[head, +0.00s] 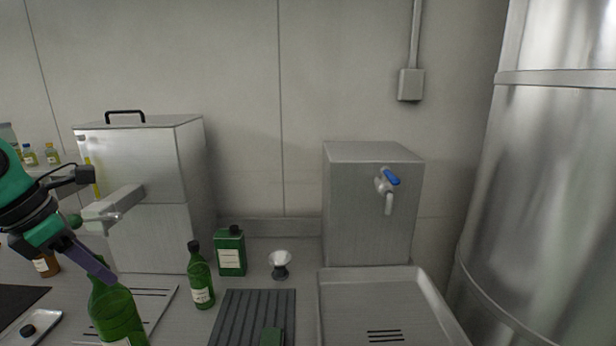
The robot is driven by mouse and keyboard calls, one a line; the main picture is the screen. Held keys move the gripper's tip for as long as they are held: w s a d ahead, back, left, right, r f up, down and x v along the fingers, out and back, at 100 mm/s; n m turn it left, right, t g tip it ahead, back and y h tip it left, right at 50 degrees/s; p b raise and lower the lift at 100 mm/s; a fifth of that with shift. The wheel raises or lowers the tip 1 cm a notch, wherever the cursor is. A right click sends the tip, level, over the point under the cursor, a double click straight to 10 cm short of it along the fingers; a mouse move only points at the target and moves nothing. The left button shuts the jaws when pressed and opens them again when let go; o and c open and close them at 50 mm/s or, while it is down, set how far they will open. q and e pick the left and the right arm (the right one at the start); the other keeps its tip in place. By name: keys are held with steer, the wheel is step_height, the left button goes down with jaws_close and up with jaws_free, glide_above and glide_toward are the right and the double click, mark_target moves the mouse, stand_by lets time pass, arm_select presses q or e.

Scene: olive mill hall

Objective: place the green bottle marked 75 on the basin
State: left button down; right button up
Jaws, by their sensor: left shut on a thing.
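My left gripper (92,263) comes in from the left and is shut on a large green glass bottle (117,316) at the lower left. The bottle looks about upright; its white label is cut off by the bottom edge, so its mark cannot be read. I cannot tell whether its base touches the counter. The basin (372,290) is a shallow metal tray at the lower right, below a tap with a blue handle (391,178). No object shows in its visible part. My right gripper is not in view.
A smaller dark green bottle (200,281), a square green tin (231,252) and a small white-topped funnel (280,262) stand between the held bottle and the basin. A ribbed dark mat (252,312) lies before them. A steel box (150,190) stands behind the gripper; a steel tank (550,180) stands right.

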arm_select(q)
steer(key=shift+s+d+f, duration=0.1)
steer(key=shift+d+f, duration=0.05)
steer(key=shift+f, duration=0.05)
steer(key=shift+d+f+m, duration=0.1)
steer(key=shift+f+m, duration=0.15)
steer(key=shift+m, duration=0.15)
steer(key=s+d+f+m+g+y, duration=0.1)
steer(key=s+d+f+m+g, duration=0.1)
steer(key=d+f+m, duration=0.3)
steer(key=s+d+f+m+g+y, duration=0.1)
steer(key=d+f+m, duration=0.5)
steer(key=f+m, duration=0.7)
steer(key=s+d+f+m+g, duration=0.3)
steer(key=d+f+m+g, duration=0.2)
steer(key=f+m, duration=0.5)
steer(key=shift+s+d+y, duration=0.25)
steer(key=shift+y, duration=0.15)
step_height(320, 180, down, 6)
steer(key=b, duration=0.6)
steer(key=shift+f, duration=0.25)
